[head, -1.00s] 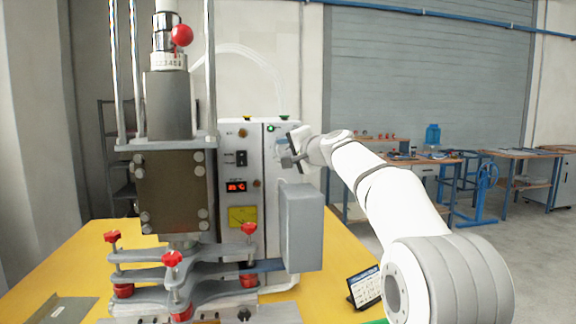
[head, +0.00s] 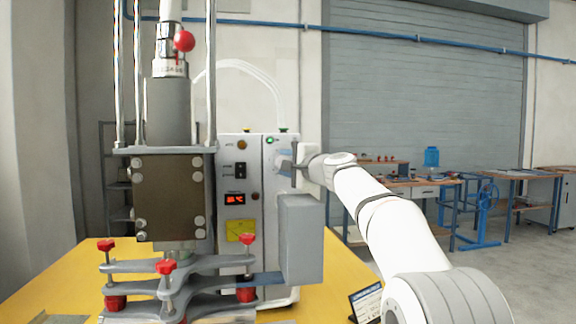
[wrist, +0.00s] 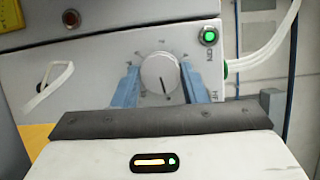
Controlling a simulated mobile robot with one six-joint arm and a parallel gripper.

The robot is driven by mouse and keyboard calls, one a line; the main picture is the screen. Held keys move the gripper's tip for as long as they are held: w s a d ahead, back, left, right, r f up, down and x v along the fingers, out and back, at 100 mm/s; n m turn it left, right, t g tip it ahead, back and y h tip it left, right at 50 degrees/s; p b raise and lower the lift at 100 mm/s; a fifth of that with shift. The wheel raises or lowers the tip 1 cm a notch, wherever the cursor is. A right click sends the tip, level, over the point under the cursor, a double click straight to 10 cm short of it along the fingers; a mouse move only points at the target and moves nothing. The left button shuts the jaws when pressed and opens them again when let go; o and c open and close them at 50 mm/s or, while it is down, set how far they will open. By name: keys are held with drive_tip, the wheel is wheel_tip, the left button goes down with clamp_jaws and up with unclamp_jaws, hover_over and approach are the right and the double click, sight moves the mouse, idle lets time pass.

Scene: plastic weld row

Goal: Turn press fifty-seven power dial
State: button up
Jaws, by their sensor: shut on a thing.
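The power dial (wrist: 158,74) is a round, light grey knob with a dark pointer line, on the pale face of the press's control box (head: 268,205). Tick marks surround it, and its pointer line slants down and slightly right in the wrist view. My gripper (wrist: 160,84) has its two blue fingers on either side of the dial, shut on it. In the head view my gripper (head: 285,164) reaches the right part of the box from the right, and the dial is hidden there.
A green lamp (wrist: 209,36) is lit above right of the dial. A grey box (head: 302,238) juts out below my gripper. The press (head: 168,195) with red knobs stands left on the yellow table (head: 50,283). A small tablet (head: 366,303) stands at the front right.

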drive_tip(key=o, duration=1)
drive_tip(key=shift+c, duration=0.2)
drive_tip(key=b+v, duration=0.2)
drive_tip(key=v, duration=0.5)
drive_tip(key=shift+s+d, duration=0.25)
drive_tip(key=shift+d, duration=0.05)
drive_tip(key=shift+f, duration=0.1)
